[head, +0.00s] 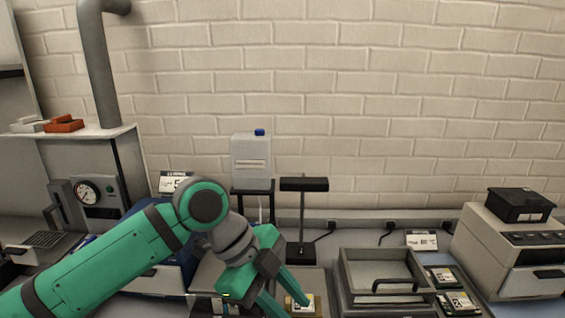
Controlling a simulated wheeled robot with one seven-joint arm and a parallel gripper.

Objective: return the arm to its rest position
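My green arm reaches in from the lower left of the head view. My gripper (274,306) points down over the bench near the bottom edge, in front of the black stand. Its two green fingers are spread apart. A small yellowish labelled item (302,303) shows beside the right finger; I cannot tell whether they touch. Nothing is visible between the fingers, though the tips run close to the frame's lower edge.
A clear jug with a blue cap (251,160) stands on a black stand behind my wrist. A black lamp-like post (303,215) is right of it. A grey tray (385,272) and a white machine (510,250) are at right. A gauge panel (88,193) is at left.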

